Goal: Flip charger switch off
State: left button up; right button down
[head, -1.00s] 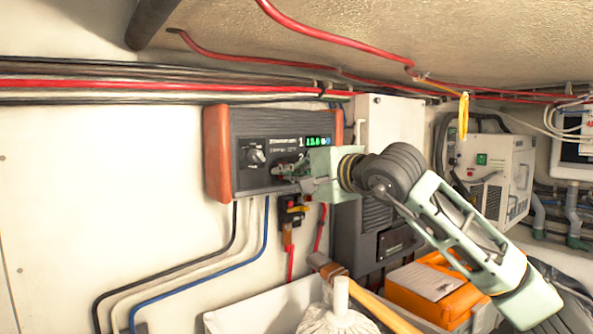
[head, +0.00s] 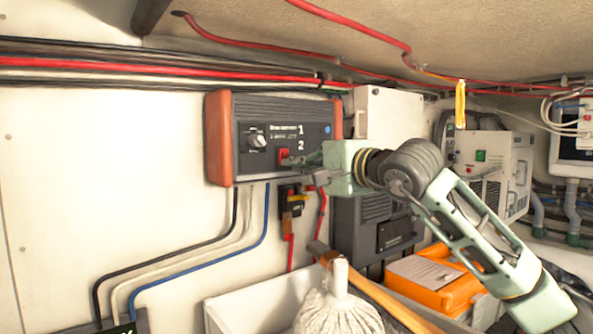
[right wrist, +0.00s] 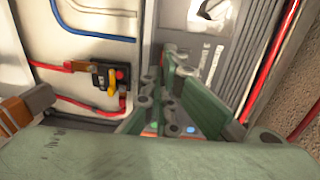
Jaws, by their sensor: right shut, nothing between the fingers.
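The charger (head: 243,115) is a dark box with orange-brown end caps on the white wall, left of centre in the head view. Its face carries a round knob (head: 257,140), a red switch (head: 284,157) beside the numeral 2, and a small blue light (head: 326,130). In the right wrist view the shut fingers (right wrist: 168,75) lie before the charger face, and the switch is hidden. My left gripper is not in view.
Below the charger is a small black unit with a yellow lever (head: 295,203) and red cables. A mop (head: 338,300) and a wooden handle (head: 375,298) stand below. An orange case (head: 440,293) lies lower right. Red cables (head: 360,32) run overhead.

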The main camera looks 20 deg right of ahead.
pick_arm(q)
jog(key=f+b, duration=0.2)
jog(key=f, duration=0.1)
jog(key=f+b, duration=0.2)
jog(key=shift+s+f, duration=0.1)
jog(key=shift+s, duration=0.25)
pick_arm(e)
jog(key=v, duration=1)
jog(key=shift+s+f, duration=0.25)
jog(key=shift+f, duration=0.55)
